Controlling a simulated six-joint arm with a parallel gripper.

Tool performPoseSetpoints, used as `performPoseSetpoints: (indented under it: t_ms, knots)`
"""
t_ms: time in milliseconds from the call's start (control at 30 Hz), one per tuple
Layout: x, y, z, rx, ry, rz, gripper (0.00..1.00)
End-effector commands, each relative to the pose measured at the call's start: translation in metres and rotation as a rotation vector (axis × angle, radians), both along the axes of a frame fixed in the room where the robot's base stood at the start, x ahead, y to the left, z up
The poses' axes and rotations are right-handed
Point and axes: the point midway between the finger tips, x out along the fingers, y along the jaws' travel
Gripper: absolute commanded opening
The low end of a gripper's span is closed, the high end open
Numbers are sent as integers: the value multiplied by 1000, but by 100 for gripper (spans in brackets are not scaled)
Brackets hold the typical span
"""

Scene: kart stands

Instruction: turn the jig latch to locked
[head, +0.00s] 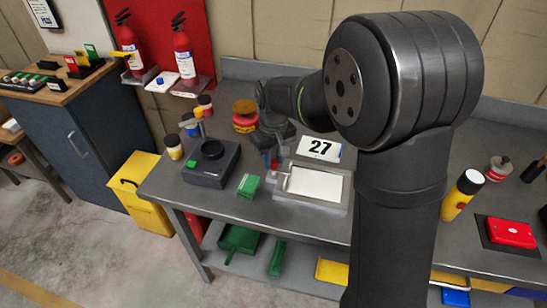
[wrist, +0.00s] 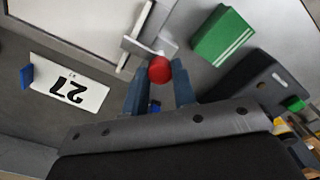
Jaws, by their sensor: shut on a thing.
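The jig is a grey frame (head: 308,206) around a white panel on the bench; its edge also shows in the wrist view (wrist: 133,62). The jig latch is a grey lever (wrist: 142,48) at the frame's edge with a round red knob (wrist: 159,69). My gripper (wrist: 159,82) is shut on the red knob, a blue-grey finger on each side. In the head view my gripper (head: 271,160) is at the jig's left end, small and partly hidden by my arm. I cannot tell the latch's exact angle there.
A white "27" plate (head: 319,149) lies behind the jig. A green block (head: 248,186) and a dark box-shaped device (head: 211,165) stand to the left. Small jars and a yellow-red stack (head: 245,116) are behind.

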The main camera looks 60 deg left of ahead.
Motion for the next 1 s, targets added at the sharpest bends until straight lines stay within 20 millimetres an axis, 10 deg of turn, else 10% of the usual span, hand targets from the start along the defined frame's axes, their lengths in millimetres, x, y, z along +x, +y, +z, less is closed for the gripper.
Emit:
performPoseSetpoints:
  t_ms: [67, 100, 200, 633, 1000]
  knots:
    - [0, 0, 0, 1, -1, 0, 2]
    - [0, 0, 0, 1, -1, 0, 29]
    - [0, 0, 0, 1, 0, 0, 47]
    - [0, 1, 12, 2, -1, -1, 47]
    - [0, 1, 97, 5, -1, -1, 47]
